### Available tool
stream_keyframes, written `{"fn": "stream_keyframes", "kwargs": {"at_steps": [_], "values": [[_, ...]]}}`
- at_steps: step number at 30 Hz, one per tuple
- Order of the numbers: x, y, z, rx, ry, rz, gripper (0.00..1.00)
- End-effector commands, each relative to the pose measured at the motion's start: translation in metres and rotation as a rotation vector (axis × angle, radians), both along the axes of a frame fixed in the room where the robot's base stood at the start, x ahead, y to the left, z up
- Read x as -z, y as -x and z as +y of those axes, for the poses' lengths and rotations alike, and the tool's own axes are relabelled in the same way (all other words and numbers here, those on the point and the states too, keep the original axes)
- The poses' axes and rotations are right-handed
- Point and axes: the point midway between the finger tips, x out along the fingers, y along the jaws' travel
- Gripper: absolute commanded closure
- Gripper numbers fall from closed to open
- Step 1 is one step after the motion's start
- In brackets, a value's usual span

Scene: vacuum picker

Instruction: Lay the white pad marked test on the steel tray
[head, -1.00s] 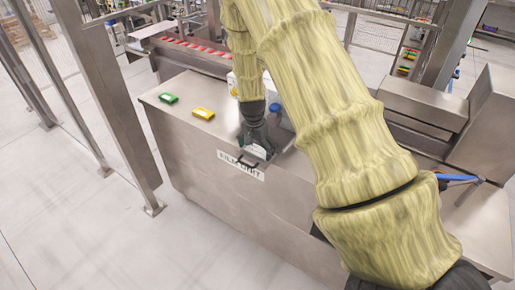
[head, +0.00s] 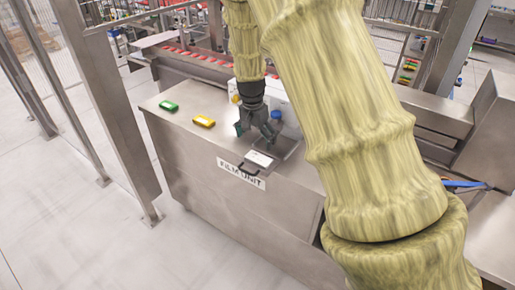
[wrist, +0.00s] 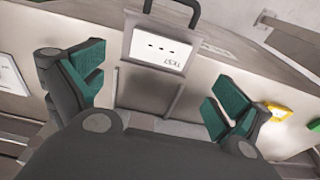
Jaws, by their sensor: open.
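The white pad marked TEST (head: 260,159) lies flat on the steel tray (wrist: 146,21) by the front edge of the steel unit. In the wrist view the pad (wrist: 160,50) shows its print and small dark marks, with a strip of tray bare beside it toward the black handle. My gripper (head: 256,133) is just behind and above the pad. Its green-padded fingers (wrist: 155,88) are spread wide with nothing between them, and the pad is apart from them.
A green block (head: 168,106) and a yellow block (head: 203,121) lie on the unit's top to the left. A blue-capped item (head: 276,115) and a white box (head: 272,91) stand behind my gripper. The tray's black handle (head: 246,170) projects over the front edge, above the label.

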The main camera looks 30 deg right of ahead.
Motion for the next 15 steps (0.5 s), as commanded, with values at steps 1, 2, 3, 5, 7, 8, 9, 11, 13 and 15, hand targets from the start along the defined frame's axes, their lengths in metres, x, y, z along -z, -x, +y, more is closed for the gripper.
{"fn": "stream_keyframes", "kwargs": {"at_steps": [1, 2, 3, 5, 7, 8, 9, 11, 13, 15], "values": [[-0.005, 0.0, 0.001, 0.0, 0.001, -0.003, 0.0], [-0.008, 0.0, 0.001, 0.0, 0.001, -0.003, 0.0], [-0.012, 0.0, 0.002, 0.0, 0.0, -0.002, 0.0], [-0.018, 0.0, 0.002, 0.0, 0.0, -0.002, 0.0], [-0.023, 0.001, 0.003, 0.0, 0.0, -0.002, 0.0], [-0.024, 0.001, 0.003, 0.0, 0.001, -0.001, 0.0], [-0.026, 0.001, 0.003, 0.0, 0.001, 0.0, 0.0], [-0.027, 0.001, 0.003, 0.0, 0.0, 0.0, 0.0], [-0.029, 0.001, 0.003, 0.0, 0.0, 0.0, 0.0], [-0.029, 0.001, 0.003, 0.0, 0.0, 0.0, 0.0]]}}
